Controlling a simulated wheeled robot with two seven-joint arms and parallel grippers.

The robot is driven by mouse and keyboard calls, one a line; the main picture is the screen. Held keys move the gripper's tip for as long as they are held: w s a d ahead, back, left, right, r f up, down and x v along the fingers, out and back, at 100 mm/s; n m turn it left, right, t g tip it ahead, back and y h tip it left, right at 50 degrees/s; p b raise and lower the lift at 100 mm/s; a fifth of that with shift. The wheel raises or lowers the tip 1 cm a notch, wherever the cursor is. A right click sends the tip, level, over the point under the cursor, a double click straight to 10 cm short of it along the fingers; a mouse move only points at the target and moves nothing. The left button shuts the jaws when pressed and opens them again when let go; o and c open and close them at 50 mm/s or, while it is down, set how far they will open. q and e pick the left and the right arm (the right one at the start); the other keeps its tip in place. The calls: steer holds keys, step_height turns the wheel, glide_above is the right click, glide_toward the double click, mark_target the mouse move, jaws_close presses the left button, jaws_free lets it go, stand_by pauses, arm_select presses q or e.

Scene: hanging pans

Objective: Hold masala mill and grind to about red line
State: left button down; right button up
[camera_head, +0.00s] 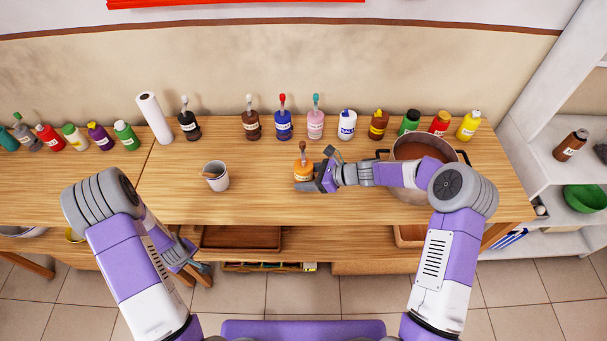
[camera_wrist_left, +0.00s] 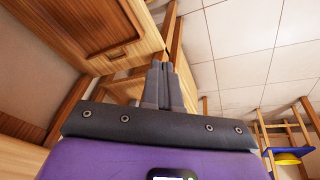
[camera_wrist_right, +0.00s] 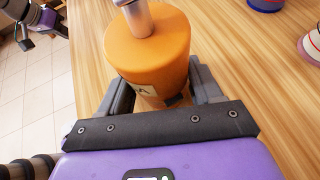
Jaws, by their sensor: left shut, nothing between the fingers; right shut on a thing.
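The masala mill is an orange bottle (camera_head: 303,170) with a label and a brown-topped stem, standing upright near the middle of the table. It also fills the middle of the right wrist view (camera_wrist_right: 150,50). My right gripper (camera_head: 312,186) is shut on the orange mill, one finger on each side of its body; it also shows in the right wrist view (camera_wrist_right: 165,95). My left gripper (camera_head: 200,268) hangs low in front of the table edge, and the left wrist view shows its fingers (camera_wrist_left: 164,85) shut together and empty.
A large pot (camera_head: 424,147) stands right of the mill, partly behind my right arm. Several bottles, including a blue one (camera_head: 283,124) and a pink one (camera_head: 316,123), line the back. A paper roll (camera_head: 154,118) stands at back left. The table between cup and mill is clear.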

arm_select(q)
steer(key=w+a+r+n+t+y, duration=0.2)
steer(key=w+a+r, duration=0.3)
steer(key=a+r, duration=0.55)
steer(key=w+a+r+n+t+y, duration=0.1)
steer(key=w+a+r+n+y, duration=0.3)
steer(key=a+r, duration=0.65)
steer(key=w+d+r+m+h, duration=0.1)
steer(key=w+d+m+h, duration=0.3)
steer(key=w+d+m, duration=0.55)
steer(key=w+d+r+m+h, duration=0.25)
steer(key=w+d, duration=0.45)
steer(key=d, duration=0.7)
steer(key=s+d+r+m+g+h, duration=0.1)
steer(key=d+r+m, duration=0.25)
steer(key=d, duration=0.65)
steer(key=s+d+r+m+g+h, duration=0.1)
steer(key=d+r+m+g, duration=0.2)
steer(key=d, duration=0.7)
steer(key=s+d+r+m, duration=0.1)
steer(key=d+r+m, duration=0.3)
steer(key=d, duration=0.6)
steer(key=shift+m, duration=0.35)
steer(key=shift+w+d+f, duration=0.15)
steer(key=shift+f, duration=2.45)
steer(key=shift+f, duration=0.15)
